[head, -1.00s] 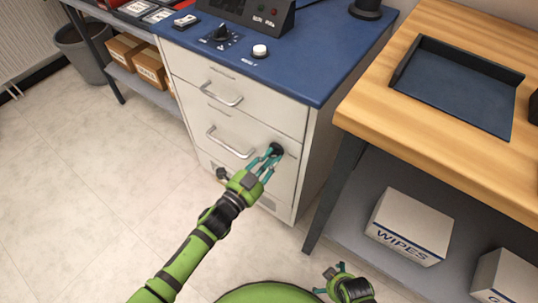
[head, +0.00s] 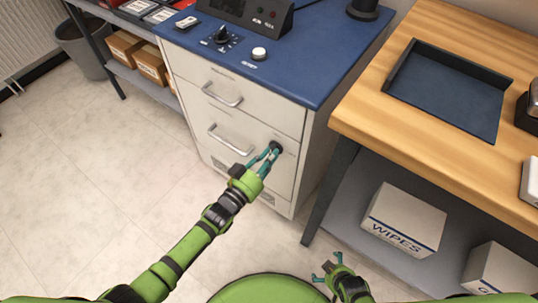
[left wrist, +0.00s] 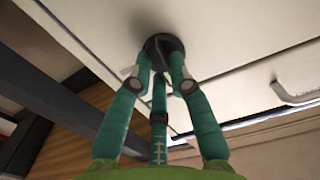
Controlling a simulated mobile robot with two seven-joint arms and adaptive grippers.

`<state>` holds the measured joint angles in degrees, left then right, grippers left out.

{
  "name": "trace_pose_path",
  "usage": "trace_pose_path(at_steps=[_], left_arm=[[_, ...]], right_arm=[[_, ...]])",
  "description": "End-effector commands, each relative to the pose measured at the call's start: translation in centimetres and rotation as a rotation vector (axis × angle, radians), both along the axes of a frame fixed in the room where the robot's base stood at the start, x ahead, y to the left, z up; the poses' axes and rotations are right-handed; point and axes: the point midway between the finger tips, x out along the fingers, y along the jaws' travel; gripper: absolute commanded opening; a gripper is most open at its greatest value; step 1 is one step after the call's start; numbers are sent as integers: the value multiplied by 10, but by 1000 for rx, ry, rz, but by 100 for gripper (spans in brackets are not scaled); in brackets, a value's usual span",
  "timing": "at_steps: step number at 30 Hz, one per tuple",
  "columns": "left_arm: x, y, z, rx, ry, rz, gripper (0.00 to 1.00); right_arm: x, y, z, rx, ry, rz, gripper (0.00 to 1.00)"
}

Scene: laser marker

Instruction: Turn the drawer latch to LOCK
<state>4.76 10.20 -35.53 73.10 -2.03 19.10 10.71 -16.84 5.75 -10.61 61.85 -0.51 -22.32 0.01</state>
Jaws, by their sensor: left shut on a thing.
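The drawer latch (head: 276,147) is a dark round knob on the right side of the pale cabinet's lower drawer front (head: 207,136). In the left wrist view the latch (left wrist: 163,42) shows as a dark disc with a raised grip. My left gripper (head: 269,155) has its teal fingers closed around the latch; they cover part of it, and its turn position and markings cannot be read. My right gripper (head: 328,268) is low in the head view, away from the cabinet, with its fingers spread and nothing between them.
Drawer handles (head: 222,96) stick out left of the latch. A blue top (head: 300,70) with a dial and a button covers the cabinet. A wooden bench (head: 400,125) with a dark tray stands at right, with a WIPES box (head: 405,215) beneath.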

Motion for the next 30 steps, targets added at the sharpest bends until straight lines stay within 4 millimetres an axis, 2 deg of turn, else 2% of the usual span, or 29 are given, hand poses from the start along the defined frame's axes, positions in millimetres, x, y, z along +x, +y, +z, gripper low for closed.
trace_pose_path(at_steps=[20,21,22,30], left_arm=[[0,0,0,-46,35,1,0],[0,0,0,-46,35,1,36],[0,0,0,-46,35,0,44],[0,0,0,-45,33,0,44]], right_arm=[[0,0,0,1,-9,2,100],[0,0,0,1,-8,2,100],[0,0,0,1,-8,2,100],[0,-1,0,0,-6,2,100]])
